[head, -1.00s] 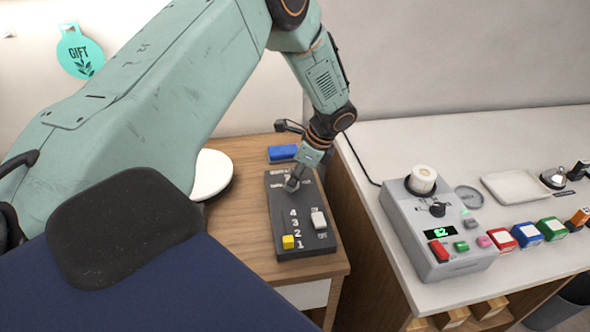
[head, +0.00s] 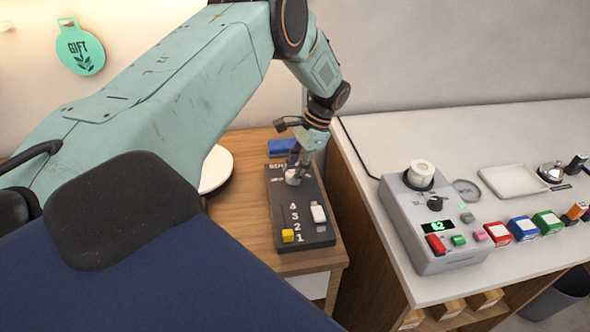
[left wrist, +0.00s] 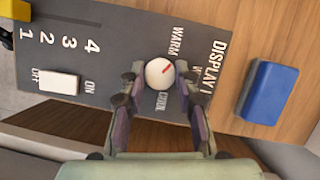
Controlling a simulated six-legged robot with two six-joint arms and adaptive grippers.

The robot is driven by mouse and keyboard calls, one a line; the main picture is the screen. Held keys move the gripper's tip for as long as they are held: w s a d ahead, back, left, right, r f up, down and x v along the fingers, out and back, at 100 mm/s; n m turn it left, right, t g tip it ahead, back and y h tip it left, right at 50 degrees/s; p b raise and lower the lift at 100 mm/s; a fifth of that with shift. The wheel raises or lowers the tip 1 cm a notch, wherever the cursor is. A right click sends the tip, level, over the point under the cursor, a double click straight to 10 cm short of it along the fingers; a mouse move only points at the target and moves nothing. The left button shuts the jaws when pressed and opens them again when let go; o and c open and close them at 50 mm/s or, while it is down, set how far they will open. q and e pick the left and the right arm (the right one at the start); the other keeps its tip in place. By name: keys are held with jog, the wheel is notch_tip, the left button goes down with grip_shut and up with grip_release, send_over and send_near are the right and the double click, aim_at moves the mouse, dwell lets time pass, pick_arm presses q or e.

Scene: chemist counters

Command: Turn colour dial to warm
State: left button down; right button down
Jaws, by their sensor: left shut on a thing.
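The dark display light panel (head: 303,213) lies on the wooden counter. Its colour dial (left wrist: 158,73) is a white round knob with a red pointer mark, between the printed words WARM and COOL in the left wrist view. The red mark points to the upper right there, toward the WARM side and away from COOL. My left gripper (left wrist: 158,80) is shut on the dial, one finger on each side. In the head view my left gripper (head: 297,177) comes down on the panel's far end and partly covers the dial. My right gripper is in neither view.
The panel also has a white ON/OFF switch (head: 318,214) and a yellow slider (head: 287,236) by the numbers. A blue block (head: 281,147) lies just beyond it. A white disc (head: 216,170) stands left. A grey device (head: 433,225) stands on the white counter, right.

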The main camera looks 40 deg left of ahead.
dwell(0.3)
pick_arm(q)
jog(key=c, duration=1)
grip_release()
jog(key=shift+s, duration=0.1)
jog(key=shift+w+r, duration=0.25)
jog(key=shift+r, duration=0.1)
jog(key=v, duration=1.1)
jog(key=shift+a+r, duration=0.1)
jog(key=shift+r, duration=0.1)
